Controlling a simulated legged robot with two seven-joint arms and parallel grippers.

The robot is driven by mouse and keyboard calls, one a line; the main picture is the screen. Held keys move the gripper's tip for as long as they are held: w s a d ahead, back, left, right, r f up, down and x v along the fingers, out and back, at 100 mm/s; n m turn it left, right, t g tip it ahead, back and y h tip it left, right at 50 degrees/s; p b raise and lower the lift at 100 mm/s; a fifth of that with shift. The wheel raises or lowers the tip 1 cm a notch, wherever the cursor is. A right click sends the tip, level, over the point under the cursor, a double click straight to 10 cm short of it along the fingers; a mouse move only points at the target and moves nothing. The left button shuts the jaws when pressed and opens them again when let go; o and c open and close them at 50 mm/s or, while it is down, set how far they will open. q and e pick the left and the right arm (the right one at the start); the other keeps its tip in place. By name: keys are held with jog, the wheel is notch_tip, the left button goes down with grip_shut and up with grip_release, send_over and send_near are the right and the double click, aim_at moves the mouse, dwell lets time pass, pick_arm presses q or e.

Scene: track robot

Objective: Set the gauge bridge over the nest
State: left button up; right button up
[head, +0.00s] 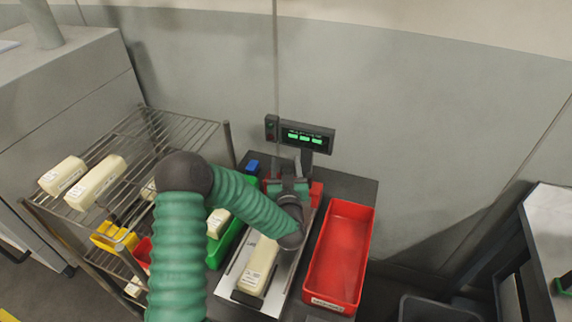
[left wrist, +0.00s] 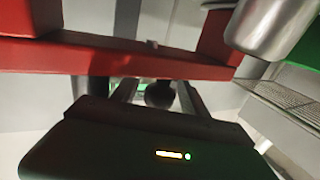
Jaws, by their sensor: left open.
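A red bridge-shaped piece, likely the gauge bridge (head: 316,194), stands at the back of the dark bench, partly hidden by my left gripper (head: 287,165). The left gripper is open, with its fingers pointing toward the back and red showing on both sides of it. In the left wrist view the red bar (left wrist: 120,58) crosses the picture close to the camera. I cannot tell whether the fingers touch it. A metal plate, likely the nest (head: 233,278), lies in front, with a cream block (head: 258,268) on it. My arm hides part of the plate. My right gripper is not in view.
A red tray (head: 340,255) stands right of the plate and a green bin (head: 231,240) left of it. A display (head: 306,137) rises behind. A wire rack (head: 150,135) with cream blocks (head: 96,182) stands at left. A dark open container (head: 436,308) is at lower right.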

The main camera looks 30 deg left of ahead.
pick_arm(q)
jog(key=shift+d, duration=0.1)
grip_shut()
dwell(1.2)
